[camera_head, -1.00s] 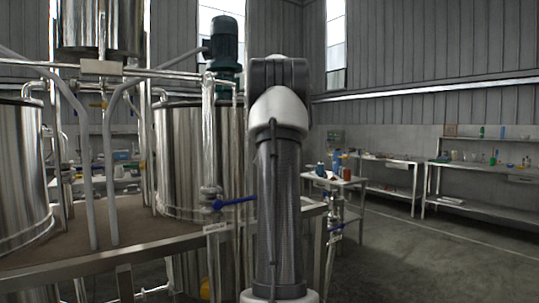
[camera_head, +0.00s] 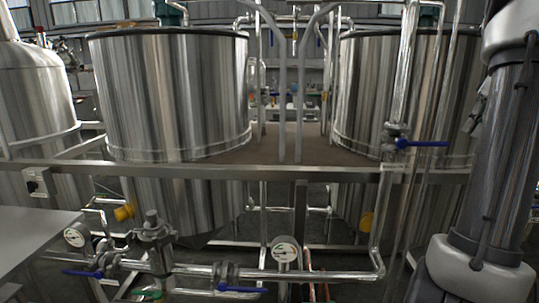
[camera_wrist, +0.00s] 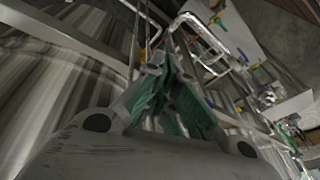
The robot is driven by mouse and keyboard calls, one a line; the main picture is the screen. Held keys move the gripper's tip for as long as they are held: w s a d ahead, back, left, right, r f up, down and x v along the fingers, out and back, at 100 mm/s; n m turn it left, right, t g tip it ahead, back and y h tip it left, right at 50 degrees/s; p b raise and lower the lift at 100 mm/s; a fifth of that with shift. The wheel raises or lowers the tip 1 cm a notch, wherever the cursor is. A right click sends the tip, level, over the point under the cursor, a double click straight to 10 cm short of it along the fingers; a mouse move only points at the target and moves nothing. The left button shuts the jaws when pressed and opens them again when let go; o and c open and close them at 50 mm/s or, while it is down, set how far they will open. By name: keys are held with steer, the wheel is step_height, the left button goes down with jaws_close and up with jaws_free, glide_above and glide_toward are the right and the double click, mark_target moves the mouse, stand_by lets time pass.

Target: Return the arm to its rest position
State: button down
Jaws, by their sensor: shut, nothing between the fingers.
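My gripper (camera_wrist: 172,82) shows in the wrist view with its fingers drawn together and nothing between them. Green pads line the fingers. Beyond it are steel pipes and a large steel tank wall at the left of that view. In the head view my arm stands at the right edge, in front of the right tank; the gripper itself does not show there.
Two steel tanks, left (camera_head: 172,95) and right (camera_head: 375,100), stand behind a metal frame rail (camera_head: 190,172). Pipes with blue-handled valves (camera_head: 420,143) and gauges (camera_head: 285,250) run in front. A grey tabletop (camera_head: 30,235) is at the lower left.

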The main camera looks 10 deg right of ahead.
steer(key=s+a+f, duration=0.2)
steer(key=s+a, duration=0.2)
steer(key=a, duration=0.6)
steer(key=s+a+f+m+t+h, duration=0.1)
steer(key=s+a+f, duration=0.2)
steer(key=a, duration=0.8)
steer(key=s+a+f+h, duration=0.1)
steer(key=s+a+f, duration=0.2)
steer(key=s+a, duration=0.3)
steer(key=a, duration=0.4)
steer(key=shift+s+a+f+t, duration=0.15)
steer(key=shift+s+t, duration=0.1)
steer(key=shift+t, duration=0.15)
